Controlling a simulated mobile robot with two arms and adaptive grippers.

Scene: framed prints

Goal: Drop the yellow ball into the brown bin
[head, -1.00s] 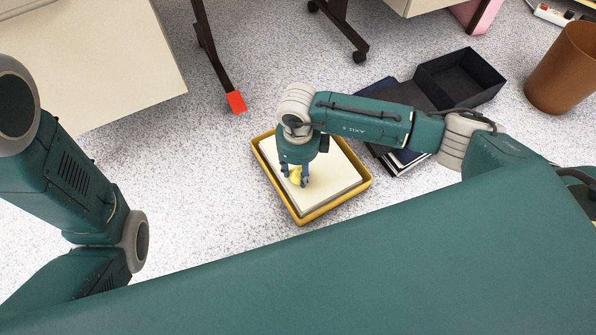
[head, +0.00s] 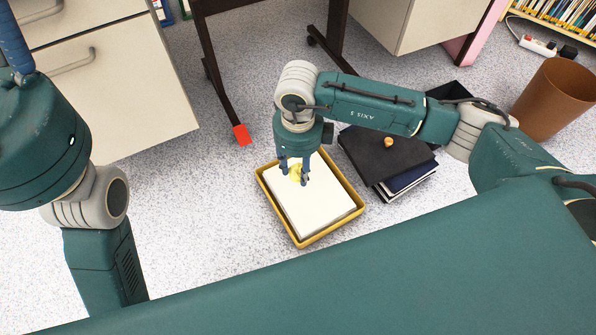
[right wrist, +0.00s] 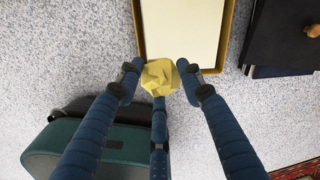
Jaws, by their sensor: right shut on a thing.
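The yellow ball (head: 295,173), which looks like crumpled paper, is held between the fingers of my right gripper (head: 296,174). In the head view it shows over the paper stack in the yellow tray; its exact height is hard to tell. The right wrist view shows the ball (right wrist: 159,77) between the fingertips of my right gripper (right wrist: 160,82), near the tray's edge. The brown bin (head: 556,98) stands upright on the floor at the right. A blue finger of my left gripper (head: 14,42) shows at the top left edge; its opening is hidden.
The yellow tray (head: 329,232) holds white paper (head: 320,205). Dark folders (head: 375,150) with a small orange knob lie to its right. A black box (head: 450,90) is partly behind my right arm. Cabinets (head: 110,80) and a dark desk leg with a red end (head: 243,135) stand behind.

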